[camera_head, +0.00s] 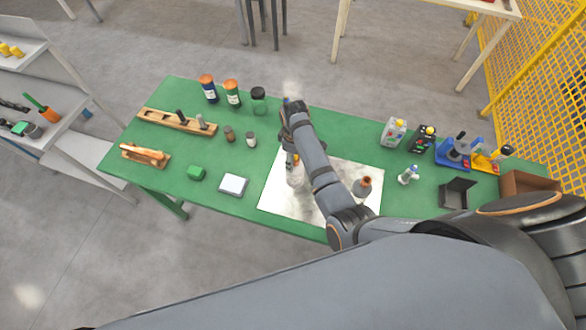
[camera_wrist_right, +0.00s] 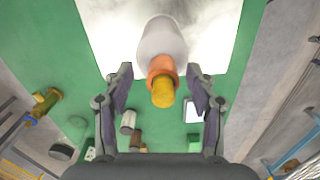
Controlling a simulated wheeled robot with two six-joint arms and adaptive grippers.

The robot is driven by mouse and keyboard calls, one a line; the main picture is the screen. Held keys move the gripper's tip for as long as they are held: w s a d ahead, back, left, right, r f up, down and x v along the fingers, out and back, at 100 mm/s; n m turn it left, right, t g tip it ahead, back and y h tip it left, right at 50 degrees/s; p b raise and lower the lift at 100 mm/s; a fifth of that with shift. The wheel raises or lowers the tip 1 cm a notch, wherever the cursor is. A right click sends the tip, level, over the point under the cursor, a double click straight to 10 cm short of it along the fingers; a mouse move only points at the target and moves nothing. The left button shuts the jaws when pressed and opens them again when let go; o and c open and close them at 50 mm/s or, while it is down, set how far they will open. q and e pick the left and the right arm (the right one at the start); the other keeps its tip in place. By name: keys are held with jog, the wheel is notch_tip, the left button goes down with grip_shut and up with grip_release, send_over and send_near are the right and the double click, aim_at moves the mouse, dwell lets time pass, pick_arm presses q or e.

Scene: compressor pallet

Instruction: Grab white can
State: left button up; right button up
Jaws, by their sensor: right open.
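A white, rounded container with an orange collar and yellow cap (camera_wrist_right: 162,42) shows in the right wrist view, its cap end toward my fingers. In the head view a white container (camera_head: 295,178) stands on the left part of the pale sheet, partly hidden by my right arm. My right gripper (camera_wrist_right: 160,74) is open, with a finger on either side of the container's collar; I cannot tell whether they touch it. My left gripper is not in view.
The green table (camera_head: 235,205) carries the pale sheet (camera_head: 285,203). A bottle with an orange-brown top (camera_head: 362,187) stands right of my arm. Several jars stand at the back left.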

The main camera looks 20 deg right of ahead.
jog(key=shift+s+d+r, duration=0.15)
jog(key=shift+s+r, duration=0.05)
jog(key=shift+s, duration=0.2)
jog(key=c, duration=0.4)
jog(key=shift+c, duration=1.4)
jog(key=shift+f, duration=0.1)
grip_shut()
jog(key=shift+w, duration=0.15)
